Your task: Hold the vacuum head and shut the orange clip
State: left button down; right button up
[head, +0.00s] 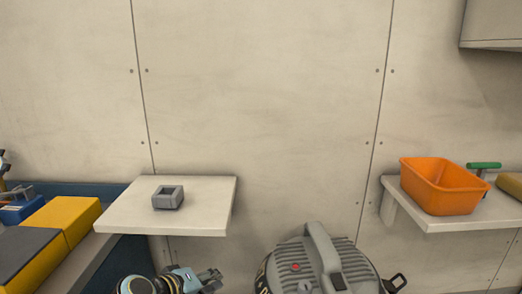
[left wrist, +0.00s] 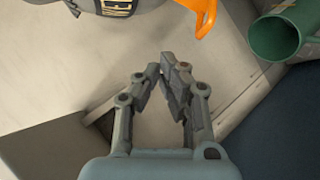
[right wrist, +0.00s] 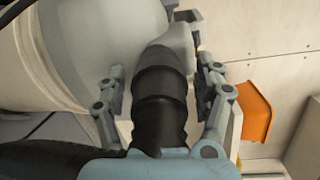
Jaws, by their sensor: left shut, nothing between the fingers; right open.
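The vacuum head (head: 318,265), grey and ribbed with a carrying handle and a red button, stands at the bottom middle of the head view. Its edge also shows at the top of the left wrist view (left wrist: 60,10). The orange clip (left wrist: 205,18) hangs out from that edge, beyond and right of my left gripper's tips. My left gripper (left wrist: 163,70) is shut and empty, apart from the clip; it shows left of the vacuum in the head view (head: 212,279). My right gripper (right wrist: 160,78) is open, its fingers either side of a black hose cuff (right wrist: 160,95) at the vacuum's grey body.
A small shelf (head: 125,218) at left holds a grey square block (head: 168,197). An orange bin (head: 443,185) and a green-handled item (head: 484,165) are on the right shelf. Yellow boxes (head: 62,217) lie far left. A green tube (left wrist: 274,38) is right of the clip.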

jog(key=v, duration=1.2)
jog(key=shift+w, duration=0.1)
jog(key=o, duration=0.6)
jog(key=shift+c, duration=0.2)
jog(key=s+d+r+p, duration=0.1)
jog(key=s+r+p, duration=0.1)
jog(key=s+p, duration=0.2)
jog(key=shift+a+r+v, duration=0.2)
jog(key=shift+a+v, duration=0.05)
jog(key=shift+v, duration=1.25)
jog(key=shift+d, duration=0.1)
